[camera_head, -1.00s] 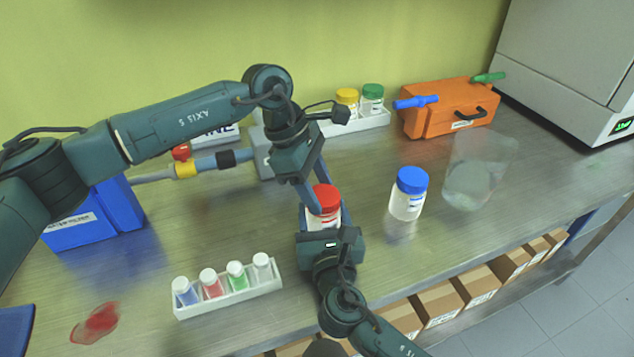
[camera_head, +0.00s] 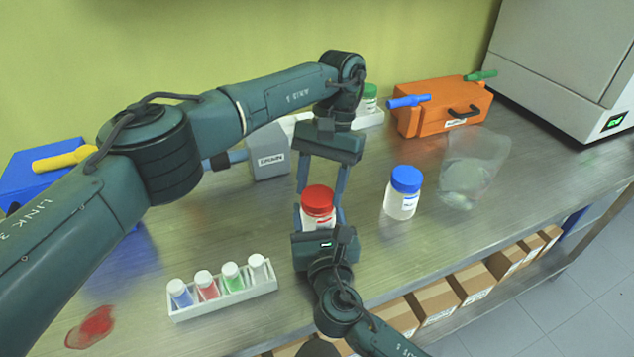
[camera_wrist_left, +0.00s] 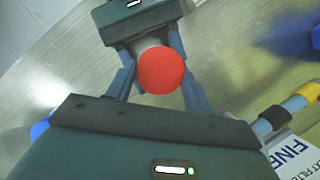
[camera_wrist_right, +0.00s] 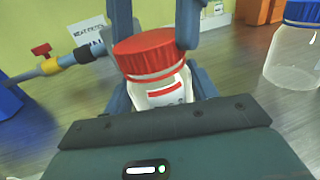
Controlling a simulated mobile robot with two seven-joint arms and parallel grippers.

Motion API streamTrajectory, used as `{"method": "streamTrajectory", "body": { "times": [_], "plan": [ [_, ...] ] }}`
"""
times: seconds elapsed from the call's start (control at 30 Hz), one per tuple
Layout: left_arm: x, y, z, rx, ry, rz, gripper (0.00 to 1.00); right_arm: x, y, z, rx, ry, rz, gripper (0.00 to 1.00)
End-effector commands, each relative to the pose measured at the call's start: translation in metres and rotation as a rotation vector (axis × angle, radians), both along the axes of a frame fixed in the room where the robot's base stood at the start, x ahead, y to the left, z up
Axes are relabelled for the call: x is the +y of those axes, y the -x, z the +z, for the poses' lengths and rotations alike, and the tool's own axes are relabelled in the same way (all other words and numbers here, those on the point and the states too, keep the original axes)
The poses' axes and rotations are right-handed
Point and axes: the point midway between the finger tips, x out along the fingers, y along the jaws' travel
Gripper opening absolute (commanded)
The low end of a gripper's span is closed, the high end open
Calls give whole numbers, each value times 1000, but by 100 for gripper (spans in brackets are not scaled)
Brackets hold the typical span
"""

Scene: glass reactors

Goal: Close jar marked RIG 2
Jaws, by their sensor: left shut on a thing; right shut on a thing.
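A white-labelled jar with a red lid stands upright on the bench; its lid (camera_head: 318,197) sits on top of the body. The lid also shows in the left wrist view (camera_wrist_left: 160,70), and the jar body in the right wrist view (camera_wrist_right: 161,92). The label is too small to read, so I cannot tell if it says RIG 2. My left gripper (camera_head: 321,195) reaches down from above and is shut on the red lid. My right gripper (camera_head: 319,220) comes from the front and is shut on the jar body. Whether the lid is fully tight cannot be seen.
A white rack (camera_head: 222,302) with several small vials is at the front left. An orange case (camera_head: 442,108) and a grey block (camera_head: 268,150) are behind. A red spill (camera_head: 90,327) lies at lower left.

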Motion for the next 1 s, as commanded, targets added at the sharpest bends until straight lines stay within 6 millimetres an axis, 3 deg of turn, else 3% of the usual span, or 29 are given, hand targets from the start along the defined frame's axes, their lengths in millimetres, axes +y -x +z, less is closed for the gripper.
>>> {"method": "streamTrajectory", "body": {
  "times": [0.2, 0.5, 0.53, 0.6, 0.77, 1.0],
  "plan": [
    [-3, 1, 0, 1, 1, -239, 31, 0, 0, 0, 1, 1, 1, 0],
    [-3, 1, 0, 3, 3, -253, 31, 0, 0, 0, 1, 1, 1, 0],
    [-2, 1, 0, 2, 3, -253, 54, 0, 0, 0, 1, 0, 1, 0],
    [-3, 1, 0, 3, 4, -252, 60, 0, 0, 0, 1, 0, 1, 0],
    [-3, 1, 0, 3, 3, -251, 73, 0, 0, 0, 1, 0, 1, 0],
    [-2, 1, 0, 3, 3, -251, 74, 0, 0, 0, 1, 0, 1, 0]
  ]
}}
